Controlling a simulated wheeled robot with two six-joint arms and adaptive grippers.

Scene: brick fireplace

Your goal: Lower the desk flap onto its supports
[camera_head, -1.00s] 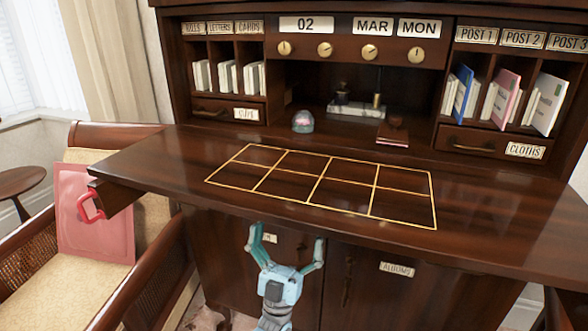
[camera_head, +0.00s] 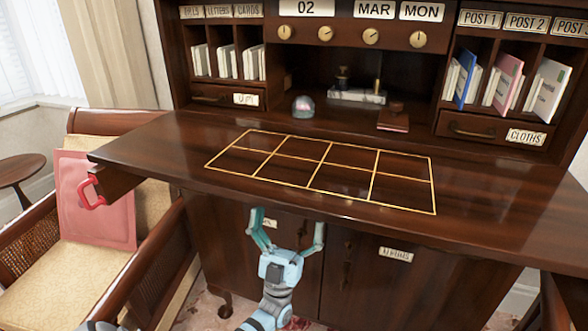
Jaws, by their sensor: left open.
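The desk flap (camera_head: 170,157) lies out flat in front of the dark wooden desk, with a gold-lined grid on its top. A support (camera_head: 118,181) with a red handle (camera_head: 90,194) sticks out under the flap's left end. A support at the right end is not visible. My left gripper (camera_head: 286,231) is open and empty, below the flap's front edge, in front of the lower doors. Its fingertips point up towards the flap's underside; I cannot tell if they touch it. My right gripper is not in view.
Pigeonholes with letters and a drawer marked CLOTHS (camera_head: 468,130) are behind the flap. A glass dome (camera_head: 303,106) and a small stamp-like block (camera_head: 393,118) sit behind the grid.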

